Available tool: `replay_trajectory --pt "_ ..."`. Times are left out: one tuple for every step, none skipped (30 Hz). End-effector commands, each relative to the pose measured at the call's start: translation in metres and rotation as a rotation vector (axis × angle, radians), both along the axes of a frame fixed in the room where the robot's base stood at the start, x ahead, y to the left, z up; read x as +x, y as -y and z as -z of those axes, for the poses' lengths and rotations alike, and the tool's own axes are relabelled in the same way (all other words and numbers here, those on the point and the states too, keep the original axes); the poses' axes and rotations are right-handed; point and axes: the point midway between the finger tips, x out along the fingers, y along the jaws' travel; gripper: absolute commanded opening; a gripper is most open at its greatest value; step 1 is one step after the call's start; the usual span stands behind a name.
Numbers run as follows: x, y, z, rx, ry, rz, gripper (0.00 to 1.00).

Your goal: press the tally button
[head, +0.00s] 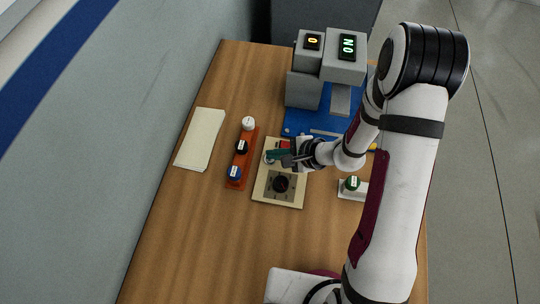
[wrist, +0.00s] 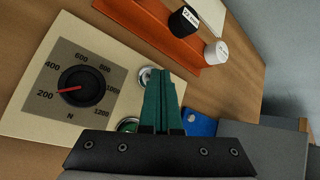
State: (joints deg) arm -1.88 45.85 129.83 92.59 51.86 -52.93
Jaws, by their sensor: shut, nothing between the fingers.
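A cream control panel (head: 268,191) lies on the table with a black dial (head: 281,184) on it. The wrist view shows the dial (wrist: 80,87) with its red pointer near 200. A round silver-rimmed button (wrist: 144,77) sits at the panel's edge, partly covered by my fingertips. A green round part (wrist: 128,125) shows beside my fingers. A red part (head: 284,144) shows at the panel's far end. No readable label marks any of these as the tally button. My gripper (head: 272,155) is shut and empty over the panel; contact cannot be told. Its green fingers (wrist: 160,75) are together.
An orange rack (head: 239,166) with white, black and blue capped pieces stands left of the panel, beside a pale sheet (head: 200,138). A grey machine (head: 304,89) with two lit displays stands on a blue base (head: 300,118). A green-capped piece (head: 352,183) sits right. Front table is clear.

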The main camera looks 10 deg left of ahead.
Motion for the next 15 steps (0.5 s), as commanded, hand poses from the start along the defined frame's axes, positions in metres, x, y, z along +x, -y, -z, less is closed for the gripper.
replay_trajectory --pt "0.0 0.0 0.0 0.0 0.0 0.0 0.0" --pt "0.0 0.0 0.0 0.0 0.0 0.0 0.0" --pt "0.0 0.0 0.0 0.0 0.0 0.0 0.0" --pt "0.0 0.0 0.0 -0.001 -0.001 -0.001 0.0" --pt "0.0 0.0 0.0 -0.001 -0.001 -0.001 0.0" --pt "0.0 0.0 0.0 -0.001 -0.001 -0.001 0.0" --pt "0.0 0.0 -0.001 0.0 0.0 0.0 0.0" --pt "0.0 0.0 -0.002 0.0 0.001 -0.001 0.0" --pt "0.0 0.0 -0.003 -0.001 -0.001 -0.001 0.0" --pt "0.0 0.0 -0.005 -0.001 -0.001 -0.001 0.0" --pt "0.0 0.0 -0.006 -0.001 -0.001 -0.001 0.0" --pt "0.0 0.0 -0.009 0.0 0.001 -0.001 0.0" --pt "0.0 0.0 -0.011 0.0 0.001 -0.001 0.0" --pt "0.0 0.0 -0.012 0.0 0.0 0.0 0.0" --pt "0.0 0.0 -0.014 0.0 -0.001 0.001 0.0"
